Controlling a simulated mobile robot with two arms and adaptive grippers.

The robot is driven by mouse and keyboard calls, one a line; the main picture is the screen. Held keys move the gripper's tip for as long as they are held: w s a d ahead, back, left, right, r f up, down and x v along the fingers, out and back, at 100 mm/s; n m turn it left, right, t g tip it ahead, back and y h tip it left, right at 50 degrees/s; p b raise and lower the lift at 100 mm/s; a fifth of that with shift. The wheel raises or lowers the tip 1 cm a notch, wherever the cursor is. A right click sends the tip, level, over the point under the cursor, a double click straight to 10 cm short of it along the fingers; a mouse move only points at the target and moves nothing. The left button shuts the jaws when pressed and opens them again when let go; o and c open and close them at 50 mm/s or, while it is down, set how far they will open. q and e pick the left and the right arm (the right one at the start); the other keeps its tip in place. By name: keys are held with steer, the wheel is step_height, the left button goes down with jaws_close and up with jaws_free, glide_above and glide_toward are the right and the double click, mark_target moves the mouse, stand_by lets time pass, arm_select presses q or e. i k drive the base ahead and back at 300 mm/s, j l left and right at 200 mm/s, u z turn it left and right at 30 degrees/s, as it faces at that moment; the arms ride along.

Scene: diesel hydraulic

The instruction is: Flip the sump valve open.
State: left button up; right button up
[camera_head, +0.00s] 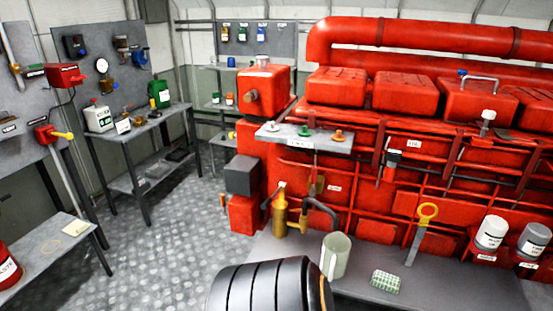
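No valve is legibly marked as the sump valve. A brass cylinder (280,213) stands low at the front left of the red engine (385,150), with a brass fitting (296,222) and a dark curved spout (322,209) beside it. A pale jug (336,256) stands just below the spout. On the left wall panel, a red valve body (44,134) has a yellow lever (63,135) pointing right. I cannot tell whether either is open. No gripper fingers show; a dark ribbed cylinder at the bottom centre looks like part of my arm.
The grey ledge (450,284) before the engine holds a green checked cloth (387,281) and white and grey canisters (491,232). A workbench (150,125) stands at left. The patterned floor (180,225) between is clear.

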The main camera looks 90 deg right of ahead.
mark_target(313, 171)
steer(key=j+z, duration=0.15)
steer(key=z, duration=2.85)
steer(key=l, duration=0.1)
